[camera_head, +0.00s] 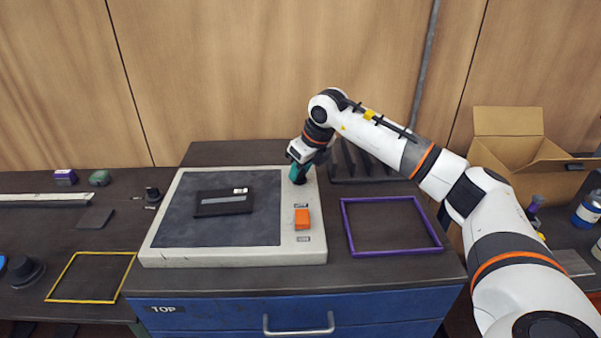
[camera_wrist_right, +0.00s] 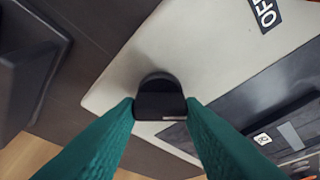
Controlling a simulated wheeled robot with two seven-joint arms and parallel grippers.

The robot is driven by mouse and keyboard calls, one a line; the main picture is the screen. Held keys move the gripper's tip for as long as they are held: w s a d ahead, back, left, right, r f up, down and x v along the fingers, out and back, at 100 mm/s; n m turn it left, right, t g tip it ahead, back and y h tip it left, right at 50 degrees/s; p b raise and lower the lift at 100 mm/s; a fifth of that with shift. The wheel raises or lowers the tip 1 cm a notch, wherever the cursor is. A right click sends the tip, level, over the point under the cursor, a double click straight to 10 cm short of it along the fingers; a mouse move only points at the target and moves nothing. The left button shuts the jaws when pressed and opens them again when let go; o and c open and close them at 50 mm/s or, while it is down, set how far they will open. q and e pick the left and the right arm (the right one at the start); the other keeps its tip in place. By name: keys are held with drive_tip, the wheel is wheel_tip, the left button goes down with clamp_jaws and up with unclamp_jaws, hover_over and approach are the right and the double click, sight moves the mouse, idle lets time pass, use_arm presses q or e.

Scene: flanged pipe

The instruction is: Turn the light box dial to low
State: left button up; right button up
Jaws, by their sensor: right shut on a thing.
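The light box (camera_head: 225,256) is a pale panel with a dark grey screen, lying on the blue cabinet. Its black dial (camera_wrist_right: 158,98) shows in the wrist view, standing on the pale strip near a corner of the box. My right gripper (camera_head: 298,172) reaches the far right corner of the light box. Its teal fingertips, in the wrist view (camera_wrist_right: 160,108), are shut on the dial from both sides. In the head view the gripper mostly hides the dial. A dark label (camera_wrist_right: 265,14) is partly cut off, so its word is not readable. My left gripper is out of view.
An orange block (camera_head: 302,219) sits on the box's right strip between two small labels. A black item (camera_head: 223,202) lies on the screen. A purple frame (camera_head: 396,250) and a dark ribbed rack (camera_head: 362,166) are to the right. A cardboard box (camera_head: 515,150) stands farther right.

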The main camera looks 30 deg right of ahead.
drive_tip(key=n, duration=0.2)
drive_tip(key=n+y, duration=0.1)
drive_tip(key=shift+w+d+r+n, duration=0.1)
drive_tip(key=shift+d+r+n, duration=0.05)
drive_tip(key=shift+n, duration=0.25)
drive_tip(key=n+y, duration=0.1)
drive_tip(key=n, duration=0.1)
drive_tip(key=n+g, duration=0.1)
drive_tip(key=n, duration=0.1)
drive_tip(key=shift+n+g+y, duration=0.3)
drive_tip(key=shift+n+y, duration=0.1)
drive_tip(key=shift+w, duration=0.1)
drive_tip(key=o, duration=1)
drive_tip(key=shift+d, duration=0.1)
drive_tip(key=shift+d+r, duration=0.15)
drive_tip(key=shift+r, duration=0.15)
drive_tip(key=b+v, duration=0.2)
drive_tip(key=v, duration=0.9)
drive_tip(key=shift+r, duration=0.1)
